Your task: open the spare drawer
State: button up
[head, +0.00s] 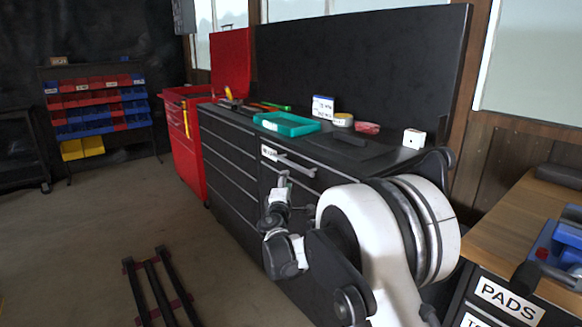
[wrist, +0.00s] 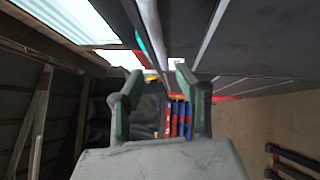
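The black drawer cabinet (head: 228,165) stands along the wall in the head view. Its top right drawer has a small white label (head: 269,152), too small to read surely, and a pale bar handle (head: 297,166). My gripper (head: 283,178) is just below and in front of this handle's left part. In the wrist view my gripper (wrist: 165,70) has its two fingers apart with nothing held. A pale bar (wrist: 149,30), seemingly the handle, runs from the top edge down towards the gap between the fingertips. I cannot tell whether it lies between them. The drawer looks shut.
A teal tray (head: 287,124), small boxes and tape lie on the cabinet top. A red tool cabinet (head: 183,150) stands beyond it. A wooden bench (head: 520,225) is at the right. A dark rack (head: 158,285) lies on the otherwise clear floor at the left.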

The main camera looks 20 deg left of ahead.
aim_at(291, 164)
jog(key=b+x, duration=0.2)
jog(key=x, duration=1)
jog(key=shift+w, duration=0.1)
jog(key=shift+c, duration=0.4)
grip_shut()
